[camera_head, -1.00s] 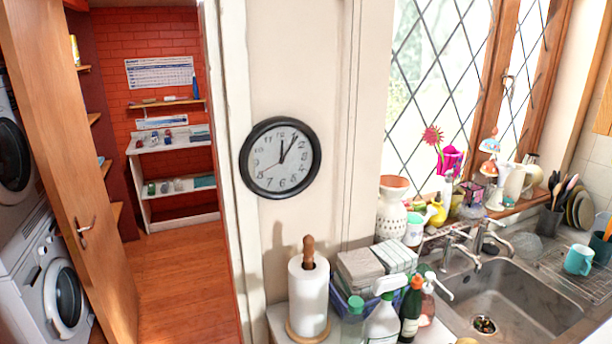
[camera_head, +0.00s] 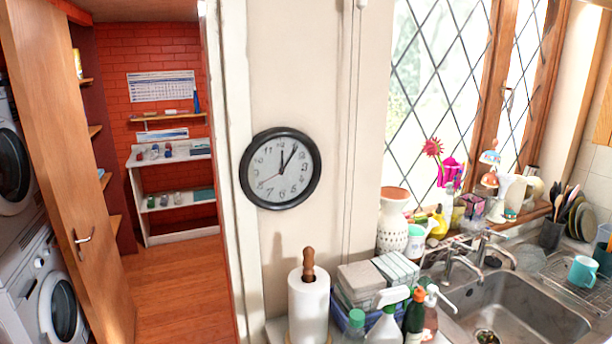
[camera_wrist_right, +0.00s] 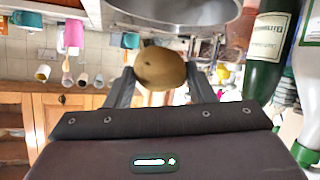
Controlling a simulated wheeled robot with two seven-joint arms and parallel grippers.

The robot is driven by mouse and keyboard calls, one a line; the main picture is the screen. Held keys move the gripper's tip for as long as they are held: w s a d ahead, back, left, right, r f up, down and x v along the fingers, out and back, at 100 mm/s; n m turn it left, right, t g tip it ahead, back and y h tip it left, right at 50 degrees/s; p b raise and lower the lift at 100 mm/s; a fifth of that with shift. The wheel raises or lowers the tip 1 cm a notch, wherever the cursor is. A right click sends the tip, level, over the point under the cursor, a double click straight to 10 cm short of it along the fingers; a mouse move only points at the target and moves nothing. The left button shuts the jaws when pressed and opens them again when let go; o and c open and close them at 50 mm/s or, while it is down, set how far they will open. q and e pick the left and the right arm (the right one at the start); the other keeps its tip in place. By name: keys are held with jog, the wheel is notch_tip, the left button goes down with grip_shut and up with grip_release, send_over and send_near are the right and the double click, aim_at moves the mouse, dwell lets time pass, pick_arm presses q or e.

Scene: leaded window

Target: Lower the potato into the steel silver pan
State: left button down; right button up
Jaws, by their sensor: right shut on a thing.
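A brown potato (camera_wrist_right: 161,66) is between the two dark fingers of my right gripper (camera_wrist_right: 159,72) in the right wrist view. The gripper is shut on it. A round steel vessel, seemingly the silver pan (camera_wrist_right: 178,14), shows at the top of that view, cut off by the edge. The potato appears just below its rim in the picture; I cannot tell the gap in depth. The head view shows neither the potato, the pan nor either gripper.
The wrist view appears upside down, with a dark green bottle (camera_wrist_right: 268,50) to the right. The head view shows a sink (camera_head: 510,310), a paper towel roll (camera_head: 308,305), a spray bottle (camera_head: 386,322), stacked boxes (camera_head: 362,284) and a wall clock (camera_head: 280,168).

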jog(key=shift+f+b, duration=2.1)
jog(key=shift+f, duration=1.05)
jog(key=shift+c, duration=0.2)
jog(key=o, duration=1)
jog(key=shift+o, duration=0.5)
jog(key=shift+s, duration=0.1)
